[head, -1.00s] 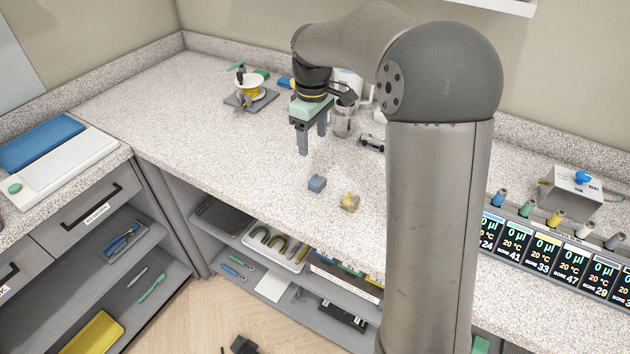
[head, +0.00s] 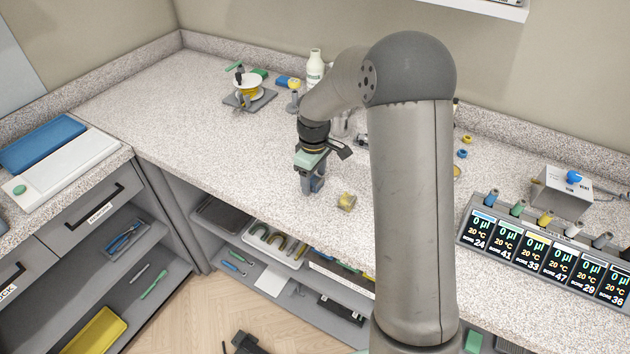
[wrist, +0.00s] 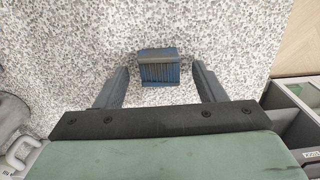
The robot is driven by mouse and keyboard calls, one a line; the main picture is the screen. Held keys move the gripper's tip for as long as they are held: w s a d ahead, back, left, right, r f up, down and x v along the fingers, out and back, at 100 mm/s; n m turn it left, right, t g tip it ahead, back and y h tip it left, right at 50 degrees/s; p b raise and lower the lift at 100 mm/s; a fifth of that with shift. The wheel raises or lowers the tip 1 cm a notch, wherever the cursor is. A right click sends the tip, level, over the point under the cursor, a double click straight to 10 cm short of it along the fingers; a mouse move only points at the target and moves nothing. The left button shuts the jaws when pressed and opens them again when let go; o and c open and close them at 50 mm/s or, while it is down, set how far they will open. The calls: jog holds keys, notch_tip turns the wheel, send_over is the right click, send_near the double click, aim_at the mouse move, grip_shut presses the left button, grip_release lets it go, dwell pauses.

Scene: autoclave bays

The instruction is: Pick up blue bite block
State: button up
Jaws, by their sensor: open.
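The blue bite block (wrist: 159,67) lies on the speckled counter in the wrist view, a small ribbed block. It sits between and slightly beyond the two fingers of my gripper (wrist: 160,82), with a gap on each side. My gripper is open and empty. In the head view my gripper (head: 312,188) points down, low over the counter near its front edge. There the block is mostly hidden by the fingers. The yellow block (head: 347,202) lies just right of my gripper.
A spool stand (head: 249,92) and a white bottle (head: 315,68) stand toward the back. A row of displays (head: 540,255) and a metal box (head: 568,192) are at the right. The counter left of my gripper is clear. Open shelves lie below the front edge.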

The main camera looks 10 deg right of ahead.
jog(key=c, duration=1.1)
